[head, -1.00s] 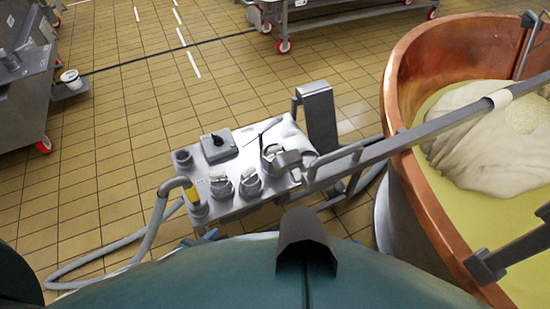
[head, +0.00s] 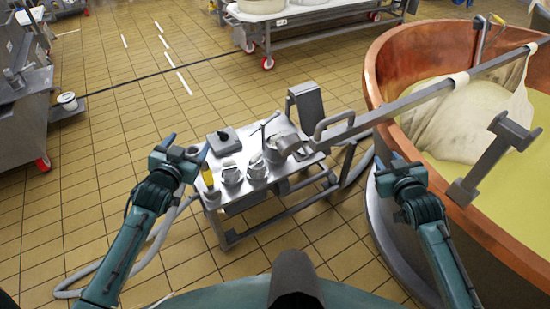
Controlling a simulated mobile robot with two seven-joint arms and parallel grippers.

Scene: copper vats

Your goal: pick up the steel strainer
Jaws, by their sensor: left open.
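A round, shiny steel piece (head: 281,146) sits at the back right of the small steel cart's top (head: 238,196); it looks like the steel strainer, but its bowl and mesh are too small to make out. A thin handle rises at its left. My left gripper (head: 186,148) is open and empty, left of the cart in the picture. My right gripper (head: 389,162) looks open and empty, right of the cart and in front of the copper vat (head: 392,75). Neither gripper touches the steel piece.
Two small steel vessels (head: 231,174) (head: 257,167) and a grey box with a black knob (head: 223,140) share the cart top. A long bar (head: 400,112) runs from beside the cart over the vat. A grey hose (head: 150,245) lies on the open tiled floor.

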